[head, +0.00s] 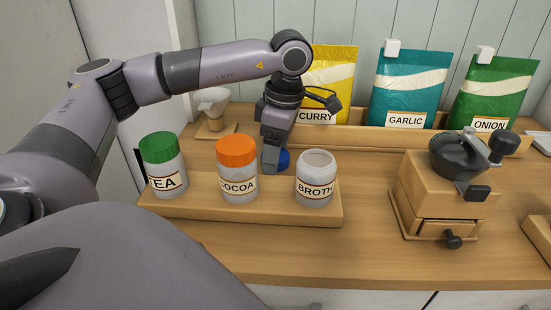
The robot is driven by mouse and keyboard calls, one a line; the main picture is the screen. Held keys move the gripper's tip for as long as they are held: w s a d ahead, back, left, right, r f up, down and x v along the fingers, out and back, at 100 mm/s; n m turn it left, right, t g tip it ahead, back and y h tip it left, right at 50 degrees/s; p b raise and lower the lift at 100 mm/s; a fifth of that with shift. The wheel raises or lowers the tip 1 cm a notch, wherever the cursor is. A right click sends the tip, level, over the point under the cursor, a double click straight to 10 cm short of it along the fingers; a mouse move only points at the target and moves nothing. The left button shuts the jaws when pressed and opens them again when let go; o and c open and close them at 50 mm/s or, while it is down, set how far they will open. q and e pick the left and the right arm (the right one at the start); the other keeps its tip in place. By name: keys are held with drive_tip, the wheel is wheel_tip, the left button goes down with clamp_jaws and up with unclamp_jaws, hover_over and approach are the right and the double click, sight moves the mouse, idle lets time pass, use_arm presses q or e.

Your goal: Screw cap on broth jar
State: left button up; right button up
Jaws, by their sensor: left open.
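The broth jar (315,182) is a whitish jar with a BROTH label. It stands upright and uncapped at the right end of a low wooden tray (200,210). I cannot tell whether a finger touches the cap. My right gripper is out of view.
A green-capped tea jar (162,163) and an orange-capped cocoa jar (237,170) share the tray. Curry (335,75), garlic (410,85) and onion (495,88) bags stand behind. A wooden grinder (440,190) is at right. Bare counter lies between tray and grinder.

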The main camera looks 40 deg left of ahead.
use_arm(q)
drive_tip(key=c, duration=0.8)
wheel_tip(320, 180, up, 8)
drive_tip(key=shift+r+p, duration=0.1)
drive_tip(key=shift+p, duration=0.25)
drive_tip(key=shift+r+p, duration=2.95)
drive_tip(key=shift+r, duration=3)
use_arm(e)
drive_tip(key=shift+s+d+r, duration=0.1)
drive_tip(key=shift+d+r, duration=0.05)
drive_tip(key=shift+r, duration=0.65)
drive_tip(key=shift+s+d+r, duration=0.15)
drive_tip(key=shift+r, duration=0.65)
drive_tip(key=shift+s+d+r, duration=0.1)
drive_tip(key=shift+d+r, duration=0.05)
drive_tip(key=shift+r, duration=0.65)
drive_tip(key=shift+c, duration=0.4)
